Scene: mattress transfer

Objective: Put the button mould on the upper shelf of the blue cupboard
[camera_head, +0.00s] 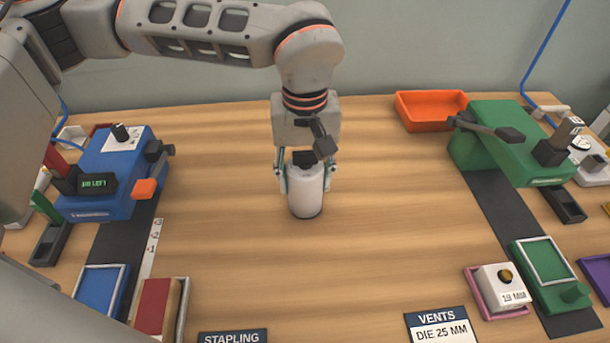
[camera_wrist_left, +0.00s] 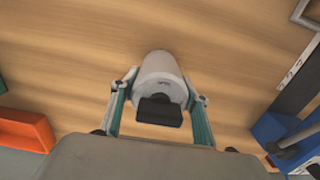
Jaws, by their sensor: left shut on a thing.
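My left gripper (camera_head: 306,184) is at the middle of the table, pointing down. It is shut on a white cylinder (camera_head: 306,203) with a black top, one finger on each side. The cylinder stands upright; I cannot tell whether its base touches the wood. In the left wrist view the same cylinder (camera_wrist_left: 160,72) sits between the green-sided fingers, its black part (camera_wrist_left: 159,112) towards the palm. No label shows to tell whether it is the button mould. No blue cupboard or shelf is in view. My right gripper is not in view.
A blue machine (camera_head: 110,178) stands left and a green machine (camera_head: 515,140) right. An orange tray (camera_head: 430,122) lies at the back right. A white block marked 19 MM (camera_head: 500,287) sits in a pink tray. Signs read STAPLING (camera_head: 233,337) and VENTS (camera_head: 440,325). Wood around the cylinder is clear.

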